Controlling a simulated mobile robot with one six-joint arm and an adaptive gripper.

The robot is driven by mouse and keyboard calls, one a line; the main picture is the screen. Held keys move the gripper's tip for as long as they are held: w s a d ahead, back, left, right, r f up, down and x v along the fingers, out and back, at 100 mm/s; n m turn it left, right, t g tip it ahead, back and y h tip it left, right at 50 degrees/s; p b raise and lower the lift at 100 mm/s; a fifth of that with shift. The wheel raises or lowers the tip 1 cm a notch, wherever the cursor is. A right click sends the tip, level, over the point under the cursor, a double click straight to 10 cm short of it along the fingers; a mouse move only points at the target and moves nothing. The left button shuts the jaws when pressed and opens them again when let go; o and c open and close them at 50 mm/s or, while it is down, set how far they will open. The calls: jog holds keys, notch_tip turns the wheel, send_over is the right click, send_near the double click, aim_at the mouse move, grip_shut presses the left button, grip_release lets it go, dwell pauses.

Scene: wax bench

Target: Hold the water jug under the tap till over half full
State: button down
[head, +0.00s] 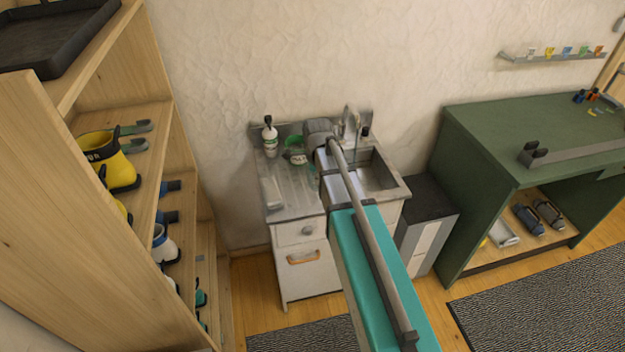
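The sink (374,172) is a steel basin set in a small white cabinet against the wall. I cannot see whether water runs. My arm reaches from the bottom of the view over the left part of the sink and ends in a grey wrist near the tap. My gripper is hidden by the arm. A green vessel (293,142) stands on the drainboard left of the wrist. I cannot make out any vessel as the water jug, nor a water level.
A white bottle (270,140) with a black top stands on the drainboard (292,190). A wooden shelf (120,255) with a yellow container (106,165) rises at the left. A green workbench (490,137) is at the right, beyond a dark-topped bin (425,205).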

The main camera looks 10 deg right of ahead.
jog(key=shift+f+b, duration=1)
jog(key=shift+d, duration=0.1)
